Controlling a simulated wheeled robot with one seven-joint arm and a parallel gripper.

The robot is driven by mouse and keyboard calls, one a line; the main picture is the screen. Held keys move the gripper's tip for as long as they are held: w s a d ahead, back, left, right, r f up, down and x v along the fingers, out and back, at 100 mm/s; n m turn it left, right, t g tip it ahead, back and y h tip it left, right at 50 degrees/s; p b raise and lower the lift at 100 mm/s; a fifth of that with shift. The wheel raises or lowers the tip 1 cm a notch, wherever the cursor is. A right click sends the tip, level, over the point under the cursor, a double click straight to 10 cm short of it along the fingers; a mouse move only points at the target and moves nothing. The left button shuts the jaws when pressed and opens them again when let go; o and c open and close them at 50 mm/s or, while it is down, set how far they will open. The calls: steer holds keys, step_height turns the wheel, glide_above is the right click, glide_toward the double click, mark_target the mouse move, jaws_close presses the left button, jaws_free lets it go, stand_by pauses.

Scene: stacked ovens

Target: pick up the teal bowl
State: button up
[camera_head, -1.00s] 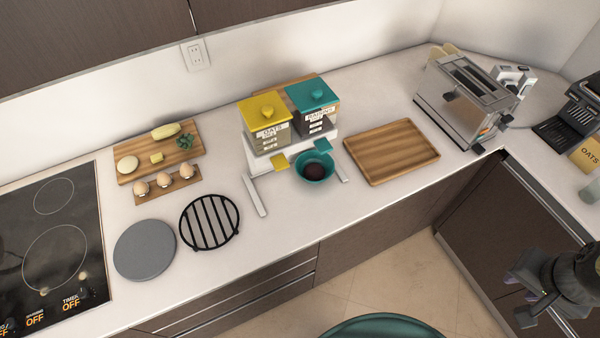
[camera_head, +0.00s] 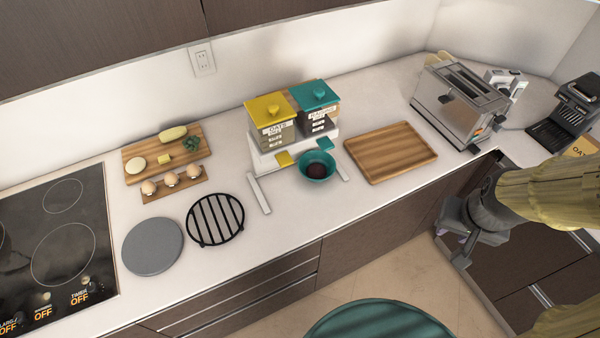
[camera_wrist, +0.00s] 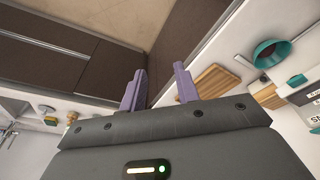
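The teal bowl (camera_head: 317,167) stands upright on the counter at the front of the cereal dispenser (camera_head: 291,119), under its teal spout, with something dark inside. In the wrist view the teal bowl (camera_wrist: 272,53) shows at the upper right. My gripper (camera_head: 457,247) is off the counter's front edge at the right, well apart from the bowl. In the wrist view my gripper (camera_wrist: 161,82) has its two purple fingers spread apart with nothing between them.
A wooden board (camera_head: 390,151) lies right of the bowl and a toaster (camera_head: 460,103) stands farther right. A black trivet (camera_head: 215,219), a grey round plate (camera_head: 152,247) and a board with food (camera_head: 135,178) lie left. The counter just before the bowl is clear.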

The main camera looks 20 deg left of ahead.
steer(key=shift+a, duration=0.2)
steer(key=w+a+f+n+t+y+b, duration=0.3)
steer(key=w+a+f+n+t+b, duration=0.3)
steer(key=w+f+n+b, duration=0.5)
steer(key=s+a+f+n+g+y+b, duration=0.1)
steer(key=a+f+n+y+b, duration=0.2)
steer(key=a, duration=0.4)
steer(key=s+a+f+n+g+y+b, duration=0.1)
steer(key=a+f+n+y+b, duration=0.2)
steer(key=a+y, duration=0.3)
steer(key=shift+a+n, duration=0.4)
steer(key=shift+a, duration=0.85)
